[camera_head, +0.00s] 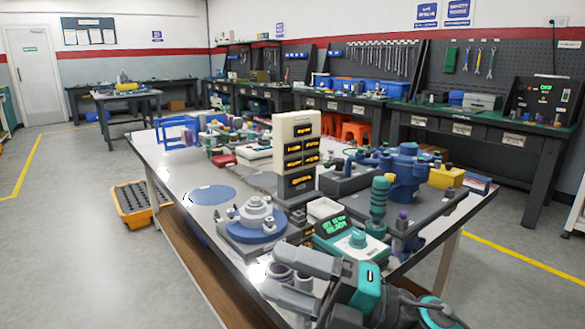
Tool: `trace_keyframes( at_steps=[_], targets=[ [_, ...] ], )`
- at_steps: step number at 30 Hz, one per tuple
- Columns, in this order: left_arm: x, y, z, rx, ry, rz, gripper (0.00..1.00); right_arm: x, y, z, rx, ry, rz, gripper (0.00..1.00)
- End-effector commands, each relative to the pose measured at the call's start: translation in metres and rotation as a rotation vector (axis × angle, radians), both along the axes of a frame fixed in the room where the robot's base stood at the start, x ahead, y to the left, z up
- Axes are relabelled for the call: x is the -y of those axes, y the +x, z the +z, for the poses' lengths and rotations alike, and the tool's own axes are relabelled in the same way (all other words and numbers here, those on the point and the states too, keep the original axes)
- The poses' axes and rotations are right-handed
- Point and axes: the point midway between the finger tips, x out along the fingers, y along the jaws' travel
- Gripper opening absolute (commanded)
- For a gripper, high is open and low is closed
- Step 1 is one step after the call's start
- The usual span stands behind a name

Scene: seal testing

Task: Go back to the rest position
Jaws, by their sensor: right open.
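My right gripper (270,270) is at the lower middle of the head view, at the front edge of the metal table (165,190). Its two grey fingers are apart and point left. Small grey cylinders (283,271) show between the fingers; I cannot tell whether they touch them. Just behind the gripper is a device with a green display (331,226) and a teal knob. My left gripper is not in view.
A blue round base with stacked white discs (256,215), a beige drawer tower (298,130) and a blue pump-like machine (407,172) crowd the table. A flat blue disc (212,194) lies on the left. Free floor lies left.

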Motion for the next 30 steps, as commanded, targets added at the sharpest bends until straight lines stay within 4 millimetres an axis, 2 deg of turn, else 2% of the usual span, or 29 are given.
trace_keyframes(
  at_steps=[5,8,11,14,15,18,23,24,25,30],
  targets=[
    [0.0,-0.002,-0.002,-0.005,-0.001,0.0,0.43,0.037,0.023,-0.034,-0.422,0.317,-0.248,0.64],
    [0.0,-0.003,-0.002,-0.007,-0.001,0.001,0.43,0.065,0.03,-0.074,-0.678,0.452,-0.404,0.64],
    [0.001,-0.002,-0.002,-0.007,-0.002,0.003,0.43,0.094,0.025,-0.127,-0.943,0.556,-0.562,0.64],
    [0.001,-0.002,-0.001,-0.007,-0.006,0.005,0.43,0.118,0.006,-0.183,-1.194,0.629,-0.703,0.64],
    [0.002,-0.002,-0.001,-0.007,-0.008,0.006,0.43,0.125,-0.004,-0.204,-1.287,0.649,-0.753,0.64],
    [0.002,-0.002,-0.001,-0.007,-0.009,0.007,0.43,0.14,-0.035,-0.249,-1.494,0.685,-0.863,0.64],
    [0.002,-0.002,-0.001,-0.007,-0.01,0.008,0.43,0.154,-0.092,-0.305,-1.783,0.715,-1.0,0.64],
    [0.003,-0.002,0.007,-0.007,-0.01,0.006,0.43,0.155,-0.101,-0.304,-1.823,0.719,-1.018,0.64],
    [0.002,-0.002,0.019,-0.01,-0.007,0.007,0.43,0.156,-0.097,-0.29,-1.807,0.719,-1.014,0.64],
    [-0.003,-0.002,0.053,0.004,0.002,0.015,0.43,0.163,-0.099,-0.261,-1.791,0.718,-1.032,0.64]
  ],
)
